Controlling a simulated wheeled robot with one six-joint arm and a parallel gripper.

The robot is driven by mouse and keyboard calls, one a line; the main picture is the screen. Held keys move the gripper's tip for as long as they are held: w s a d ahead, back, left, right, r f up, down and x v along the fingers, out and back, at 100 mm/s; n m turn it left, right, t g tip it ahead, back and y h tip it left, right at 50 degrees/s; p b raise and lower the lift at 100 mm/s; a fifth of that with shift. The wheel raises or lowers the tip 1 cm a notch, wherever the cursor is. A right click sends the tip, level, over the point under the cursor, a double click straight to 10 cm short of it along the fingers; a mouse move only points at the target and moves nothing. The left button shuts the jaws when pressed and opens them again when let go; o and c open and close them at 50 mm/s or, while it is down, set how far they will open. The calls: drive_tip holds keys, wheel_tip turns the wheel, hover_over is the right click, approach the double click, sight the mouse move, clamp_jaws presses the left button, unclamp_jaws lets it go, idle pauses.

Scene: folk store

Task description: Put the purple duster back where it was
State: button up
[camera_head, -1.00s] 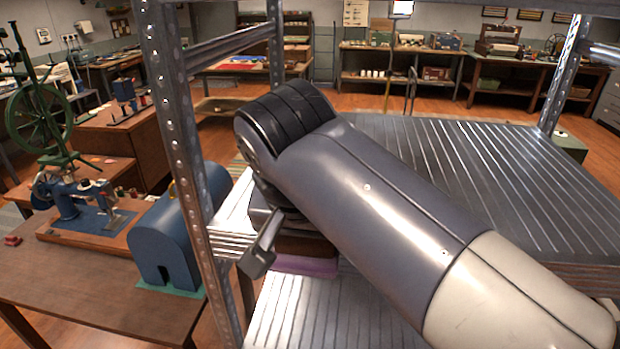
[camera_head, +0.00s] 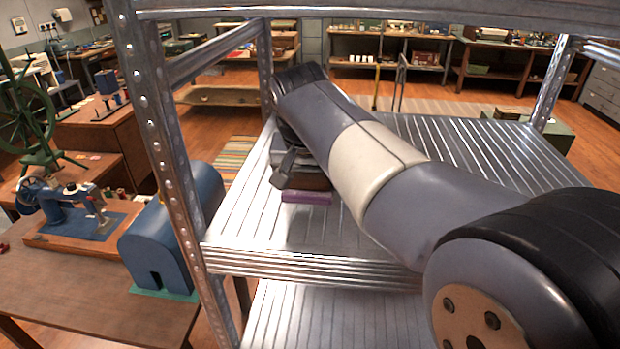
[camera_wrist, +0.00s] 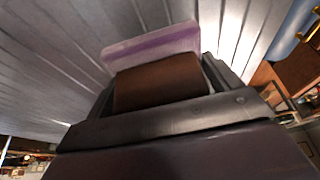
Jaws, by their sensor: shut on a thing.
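The purple duster shows in the head view as a purple edge (camera_head: 307,197) below a brown part, low over the metal shelf (camera_head: 240,225). In the wrist view its brown block (camera_wrist: 160,82) lies between the jaws, with a pale and purple strip (camera_wrist: 150,45) beyond. My gripper (camera_head: 300,172) is shut on the duster. In the wrist view my gripper (camera_wrist: 165,85) fills the lower middle. My arm hides part of the shelf behind it. I cannot tell whether the duster touches the shelf.
A metal upright (camera_head: 165,150) stands left of my gripper. A lower shelf (camera_head: 310,315) lies beneath. A blue domed cover (camera_head: 165,245) and a blue sewing machine (camera_head: 75,205) stand on a wooden table at left. The shelf surface around the duster is bare.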

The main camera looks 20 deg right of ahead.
sight(310, 187)
drive_tip(key=shift+w+d, duration=0.3)
drive_tip(key=shift+w, duration=0.35)
drive_tip(key=p+x, duration=0.1)
drive_tip(key=x, duration=0.2)
drive_tip(key=shift+s+a+f, duration=0.1)
drive_tip(key=shift+s+f, duration=0.05)
drive_tip(key=shift+s, duration=0.05)
drive_tip(key=shift+f, duration=0.2)
drive_tip(key=shift+f, duration=0.2)
drive_tip(key=o, duration=0.9)
drive_tip(key=shift+o, duration=0.2)
drive_tip(key=shift+r, duration=0.1)
